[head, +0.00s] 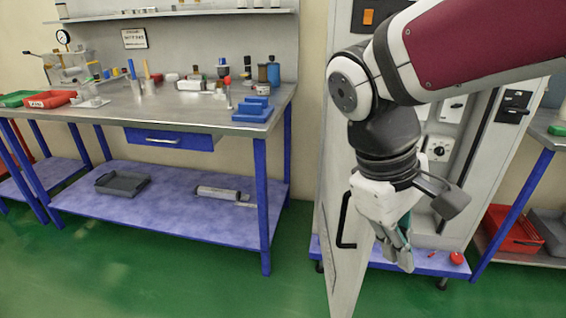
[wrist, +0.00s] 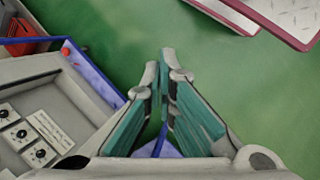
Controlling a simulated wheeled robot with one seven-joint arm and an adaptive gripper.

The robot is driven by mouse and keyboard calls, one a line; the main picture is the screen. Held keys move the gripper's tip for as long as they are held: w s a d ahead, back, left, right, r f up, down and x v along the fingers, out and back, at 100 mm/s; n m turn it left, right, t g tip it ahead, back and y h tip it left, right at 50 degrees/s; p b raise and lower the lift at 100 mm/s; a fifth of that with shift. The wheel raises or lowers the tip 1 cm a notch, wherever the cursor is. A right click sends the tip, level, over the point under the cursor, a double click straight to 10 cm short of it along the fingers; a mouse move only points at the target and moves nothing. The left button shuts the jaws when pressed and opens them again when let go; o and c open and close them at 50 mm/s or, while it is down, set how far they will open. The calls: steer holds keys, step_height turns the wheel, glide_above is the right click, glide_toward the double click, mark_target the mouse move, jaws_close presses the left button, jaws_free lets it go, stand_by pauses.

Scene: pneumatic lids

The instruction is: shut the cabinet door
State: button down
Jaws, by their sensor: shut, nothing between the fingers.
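The cabinet (head: 507,165) is tall and light grey, with dials and labelled plates inside. It also shows at the left of the wrist view (wrist: 85,98). Its door (head: 346,275) stands open, swung out toward me, and I see it at a steep angle. A black bar handle (head: 342,222) is on the door. My gripper (head: 406,262) points down in front of the cabinet opening, just right of the door in the head view, and hides part of the interior. Its teal-padded fingers (wrist: 164,88) are shut and empty. I cannot tell whether it touches the door.
A blue-legged workbench (head: 180,115) with bottles and tools stands left of the cabinet. A blue base ledge (head: 430,262) under the cabinet carries a red round object (head: 456,258). A red crate (head: 513,232) sits at right. Green floor (head: 200,285) is clear in front.

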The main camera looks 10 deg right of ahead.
steer(key=w+a+f+n+h+b, duration=0.3)
steer(key=w+a+f+n, duration=0.3)
steer(key=w+f, duration=0.45)
steer(key=w+a+f+n+h+b, duration=0.25)
steer(key=w+a+f+n, duration=0.35)
steer(key=f, duration=0.7)
steer(key=b, duration=0.4)
glide_toward(350, 286)
steer(key=shift+m, duration=0.3)
steer(key=shift+x, duration=2.55)
steer(key=shift+f, duration=0.1)
